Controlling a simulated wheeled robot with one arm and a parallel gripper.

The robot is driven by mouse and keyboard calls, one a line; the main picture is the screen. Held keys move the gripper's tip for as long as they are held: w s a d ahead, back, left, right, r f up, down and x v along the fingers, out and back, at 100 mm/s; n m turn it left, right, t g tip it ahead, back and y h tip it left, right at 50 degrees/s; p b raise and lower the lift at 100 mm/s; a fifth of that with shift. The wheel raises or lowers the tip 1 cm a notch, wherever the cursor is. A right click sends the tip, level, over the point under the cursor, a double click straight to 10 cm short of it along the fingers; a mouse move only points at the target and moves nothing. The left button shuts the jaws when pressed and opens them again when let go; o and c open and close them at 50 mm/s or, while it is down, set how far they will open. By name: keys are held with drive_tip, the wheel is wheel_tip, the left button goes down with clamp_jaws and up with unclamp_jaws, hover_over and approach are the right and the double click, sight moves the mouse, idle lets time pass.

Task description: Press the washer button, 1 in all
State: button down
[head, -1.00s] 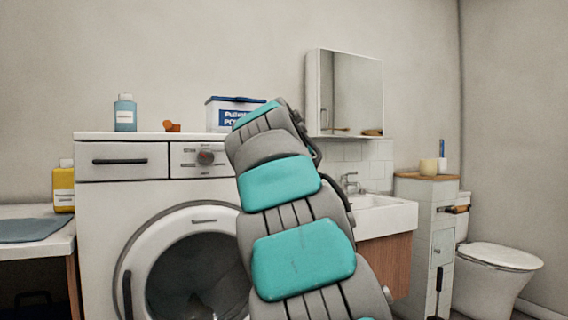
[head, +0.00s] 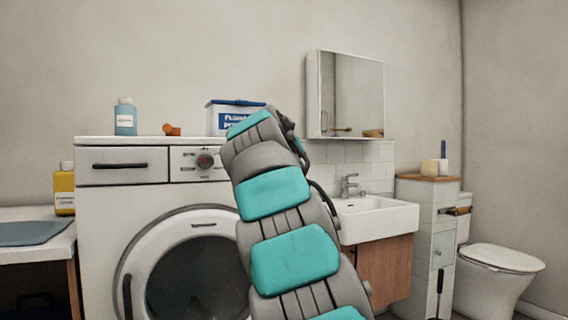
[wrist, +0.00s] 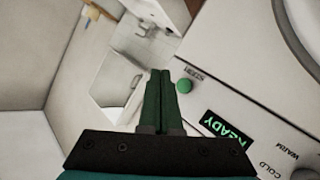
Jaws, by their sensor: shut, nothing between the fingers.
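The white washer (head: 95,215) stands at the left in the head view, with a drawer, a dial and a round door on its front. In the wrist view its panel (wrist: 225,75) is tilted and close. A round green button (wrist: 184,86) sits on the panel near small lettering, beside a display (wrist: 228,135) reading READY. My gripper (wrist: 160,74) is shut and empty. Its fingertips appear just left of the green button in the wrist view; I cannot tell the gap in depth. In the head view my arm hides the right part of the washer panel, the button and the gripper.
A blue bottle (head: 125,117), an orange cap (head: 171,130) and a white-and-blue box (head: 222,116) stand on the washer top. A sink (head: 378,220) and mirror cabinet (head: 345,95) are to the right, then a narrow cabinet (head: 420,240) and toilet (head: 492,285). A yellow bottle (head: 64,190) stands at left.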

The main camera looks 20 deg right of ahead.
drive_tip(key=shift+w+a+p, duration=0.1)
drive_tip(key=shift+w+p, duration=1.65)
drive_tip(key=shift+w, duration=1.2)
drive_tip(key=shift+w, duration=0.1)
drive_tip(key=shift+w+p, duration=0.3)
drive_tip(key=shift+p, duration=0.05)
